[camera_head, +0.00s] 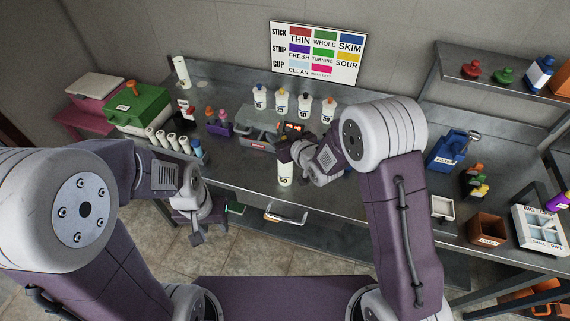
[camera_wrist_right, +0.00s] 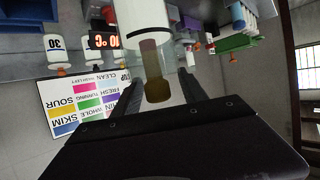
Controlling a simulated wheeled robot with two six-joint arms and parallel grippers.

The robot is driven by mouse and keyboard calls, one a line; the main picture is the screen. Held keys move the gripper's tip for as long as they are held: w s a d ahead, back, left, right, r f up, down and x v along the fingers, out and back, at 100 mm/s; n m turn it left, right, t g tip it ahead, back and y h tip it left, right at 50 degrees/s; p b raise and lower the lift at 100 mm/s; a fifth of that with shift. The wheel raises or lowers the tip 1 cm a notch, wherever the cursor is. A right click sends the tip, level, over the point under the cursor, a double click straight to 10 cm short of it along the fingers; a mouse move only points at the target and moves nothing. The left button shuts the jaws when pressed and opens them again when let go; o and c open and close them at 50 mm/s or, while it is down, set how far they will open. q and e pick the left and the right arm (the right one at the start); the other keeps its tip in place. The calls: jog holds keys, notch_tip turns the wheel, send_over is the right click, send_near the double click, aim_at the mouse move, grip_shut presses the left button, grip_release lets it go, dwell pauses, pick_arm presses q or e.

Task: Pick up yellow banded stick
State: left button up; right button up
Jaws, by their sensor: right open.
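My right gripper (camera_head: 286,158) is over the middle of the bench, beside a white bottle marked 50 (camera_head: 285,176). In the right wrist view its open fingers (camera_wrist_right: 160,90) are either side of the clear neck and brownish-yellow tip (camera_wrist_right: 157,90) of a white cylinder (camera_wrist_right: 140,18). I cannot tell whether they touch it. I cannot pick out a yellow banded stick for certain. A small yellow-topped item (camera_head: 481,191) stands in a dark holder at the right. My left gripper (camera_head: 196,236) hangs low by the bench front; its fingers are unclear.
A purple holder (camera_head: 219,127) and white tubes (camera_head: 160,139) are at the left. A blue container (camera_head: 447,150) and a brown box (camera_head: 487,230) are at the right.

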jog(key=shift+d, duration=0.1)
grip_shut()
jog(key=shift+s, duration=0.1)
dwell(1.1)
